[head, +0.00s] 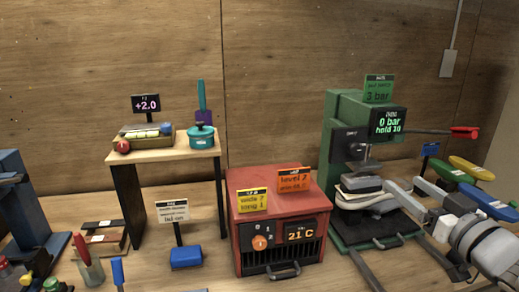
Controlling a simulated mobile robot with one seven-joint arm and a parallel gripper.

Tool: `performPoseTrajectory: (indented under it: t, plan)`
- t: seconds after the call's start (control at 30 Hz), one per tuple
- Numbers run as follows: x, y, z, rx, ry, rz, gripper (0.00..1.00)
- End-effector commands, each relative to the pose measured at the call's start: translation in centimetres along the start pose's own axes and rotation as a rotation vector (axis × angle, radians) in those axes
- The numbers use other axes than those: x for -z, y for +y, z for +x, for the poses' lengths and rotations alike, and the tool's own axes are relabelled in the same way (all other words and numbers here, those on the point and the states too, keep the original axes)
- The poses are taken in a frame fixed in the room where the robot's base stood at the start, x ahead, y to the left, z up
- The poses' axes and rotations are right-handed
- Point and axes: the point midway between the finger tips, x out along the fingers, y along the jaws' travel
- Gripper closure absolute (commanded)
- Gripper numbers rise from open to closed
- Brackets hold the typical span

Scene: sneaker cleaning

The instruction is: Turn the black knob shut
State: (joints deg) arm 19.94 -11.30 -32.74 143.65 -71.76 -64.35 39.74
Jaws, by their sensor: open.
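The green press (338,110) stands right of centre with a screen reading 0 bar. A dark box (350,147) sits on its front, with a small dark shape that may be the black knob; its setting is too small to tell. My gripper (403,184) is at the right, in front of the press and lower than the dark box. Its two grey fingers are spread apart and point toward the press, with nothing visible between them. A grey and white shoe-like item (362,196) sits in the press, left of my fingers.
A lever with a red handle (465,132) sticks out right of the press. A red heater box (280,215) reading 21 C stands to its left. Yellow, green and blue pieces (452,167) lie on the right. A small raised table (155,155) stands farther left.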

Motion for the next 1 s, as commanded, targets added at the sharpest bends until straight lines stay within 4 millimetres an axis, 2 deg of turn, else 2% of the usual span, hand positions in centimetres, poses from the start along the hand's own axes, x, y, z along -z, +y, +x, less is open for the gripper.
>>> performPoseTrajectory:
  t: [0.13, 0.27, 0.8, 1.0]
  plan:
    - [-0.2, -0.2, 0.2, 0.023, 0.006, 0.009, 0.30]
    - [-0.2, -0.3, 1.7, 0.027, 0.006, 0.008, 0.30]
    - [-0.1, -0.6, 13.2, 0.024, 0.006, 0.007, 0.30]
    - [0.0, -0.6, 16.1, 0.022, 0.007, 0.007, 0.30]
